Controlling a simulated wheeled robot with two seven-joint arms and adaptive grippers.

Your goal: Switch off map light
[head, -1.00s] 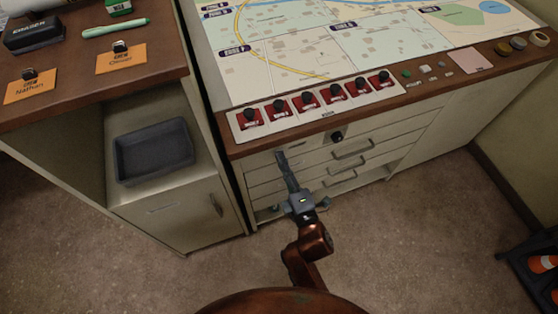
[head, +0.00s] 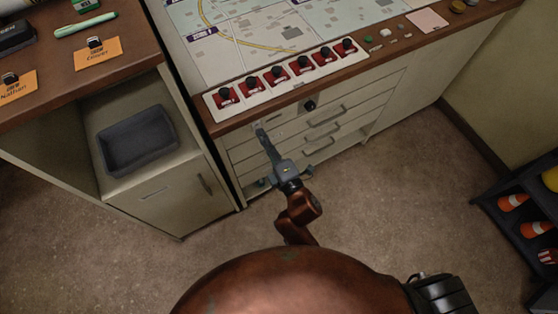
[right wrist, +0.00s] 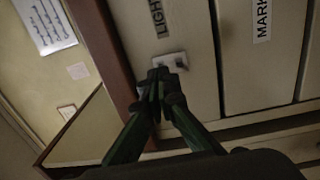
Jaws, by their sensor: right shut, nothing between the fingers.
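My right gripper (head: 261,128) is shut and empty, in front of the upper front panel of the map console (head: 238,135). In the right wrist view its fingertips (right wrist: 160,78) are together just below a small pale switch plate (right wrist: 171,60). The plate is partly covered by the fingertips, and I cannot tell whether they touch it. A label reading LIGHT (right wrist: 157,14), cut off by the frame edge, is above the plate. The switch itself is too small to make out in the head view. My left gripper is not in view.
A row of red-based black knobs (head: 277,74) lines the console's front top edge. A black knob (head: 310,105) and drawer handles (head: 325,117) are on its front. A cabinet with a grey tray (head: 138,140) is left. A shelf with cones (head: 512,202) is right; the floor between is clear.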

